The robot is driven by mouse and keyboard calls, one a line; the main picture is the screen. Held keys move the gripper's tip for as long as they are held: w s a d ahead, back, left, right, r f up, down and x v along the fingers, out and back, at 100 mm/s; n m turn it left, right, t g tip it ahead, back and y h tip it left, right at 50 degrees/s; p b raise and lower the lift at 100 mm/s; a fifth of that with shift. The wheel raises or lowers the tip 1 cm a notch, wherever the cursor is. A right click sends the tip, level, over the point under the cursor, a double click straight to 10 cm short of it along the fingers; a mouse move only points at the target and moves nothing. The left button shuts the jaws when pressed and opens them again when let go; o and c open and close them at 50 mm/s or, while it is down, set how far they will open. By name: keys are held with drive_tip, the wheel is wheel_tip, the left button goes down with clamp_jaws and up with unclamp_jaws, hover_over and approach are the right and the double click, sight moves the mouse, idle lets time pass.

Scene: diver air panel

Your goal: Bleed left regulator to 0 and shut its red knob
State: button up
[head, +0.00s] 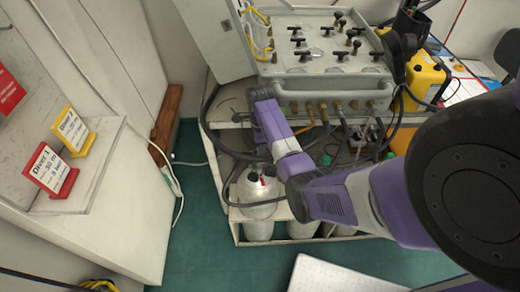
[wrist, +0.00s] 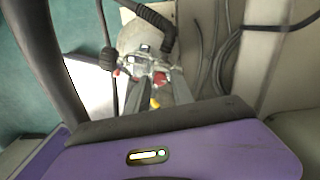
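A grey gas cylinder (head: 257,205) stands at the left of the low rack in the head view, with a small red knob (head: 263,182) near its top. In the wrist view, the metal regulator fitting (wrist: 150,64) sits at the cylinder's top, with red parts on it and a black hose running up. My gripper (wrist: 157,78) points at this fitting, its two grey fingers apart with a gap between them. A small yellow piece shows between the fingers. I cannot tell whether they touch the fitting. The fingertips are not clear in the head view. The gauge reading is not legible.
A grey control panel (head: 320,48) with several black knobs stands on the bench above the rack. A yellow case (head: 427,78) is to its right. Hoses hang around the rack. Diver signs (head: 50,171) stand on a left shelf. Green floor (head: 200,235) is clear at left.

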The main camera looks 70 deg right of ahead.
drive_tip(key=shift+f, duration=0.35)
clamp_jaws()
